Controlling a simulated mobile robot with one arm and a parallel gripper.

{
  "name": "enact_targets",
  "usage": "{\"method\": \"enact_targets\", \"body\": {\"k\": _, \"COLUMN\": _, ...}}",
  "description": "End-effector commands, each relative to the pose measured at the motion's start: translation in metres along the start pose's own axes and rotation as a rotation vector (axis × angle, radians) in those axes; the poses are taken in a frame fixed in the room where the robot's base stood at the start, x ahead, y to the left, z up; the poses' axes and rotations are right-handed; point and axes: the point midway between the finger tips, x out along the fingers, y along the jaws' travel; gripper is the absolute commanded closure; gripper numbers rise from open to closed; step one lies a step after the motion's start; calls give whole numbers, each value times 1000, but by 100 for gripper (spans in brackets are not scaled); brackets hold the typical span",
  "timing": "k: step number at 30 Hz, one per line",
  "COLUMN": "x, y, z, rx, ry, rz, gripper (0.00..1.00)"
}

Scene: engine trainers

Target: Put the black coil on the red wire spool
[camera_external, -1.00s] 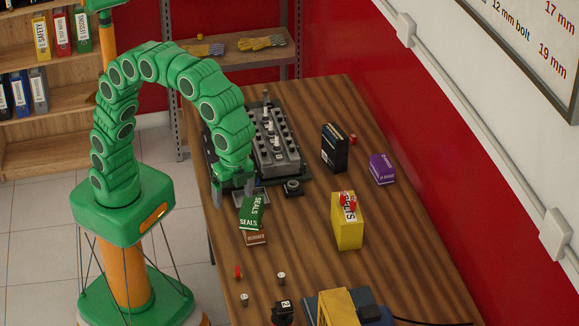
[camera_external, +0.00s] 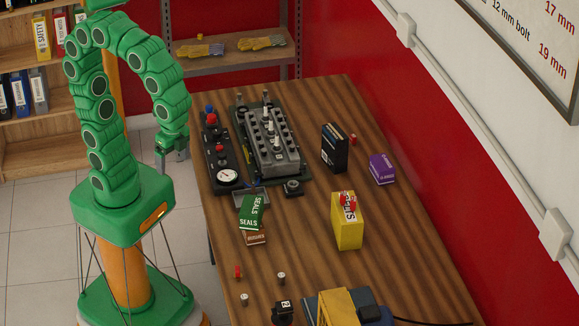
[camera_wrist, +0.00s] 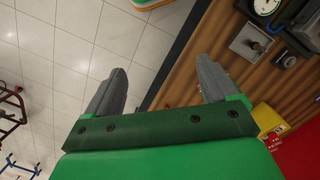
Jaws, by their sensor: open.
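My gripper (camera_external: 172,155) is open and empty, off the table's left edge. In the wrist view its two fingers (camera_wrist: 160,78) are apart, with floor and the table edge beyond. A small black part with a round top (camera_external: 293,188) sits by the near end of the grey engine block. Another black part labelled 2 (camera_external: 283,313) stands at the table's near end. I cannot tell which is the black coil. A small red item (camera_external: 348,201) shows at the top of the yellow box, and a small red-topped piece (camera_external: 238,272) stands near the left edge. I cannot identify the red wire spool for certain.
The engine block (camera_external: 270,140) and a gauge panel (camera_external: 222,160) fill the far left of the table (camera_external: 310,270).

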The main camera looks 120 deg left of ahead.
Motion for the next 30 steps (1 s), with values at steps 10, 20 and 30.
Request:
{"method": "enact_targets", "body": {"k": 10, "x": 44, "y": 5, "z": 88, "rx": -100, "ry": -12, "rz": 12, "gripper": 13}}
{"method": "enact_targets", "body": {"k": 20, "x": 64, "y": 7, "z": 118, "rx": -137, "ry": -22, "rz": 14, "gripper": 13}}
{"method": "enact_targets", "body": {"k": 30, "x": 63, "y": 6, "z": 115, "rx": -147, "ry": -23, "rz": 11, "gripper": 0}}
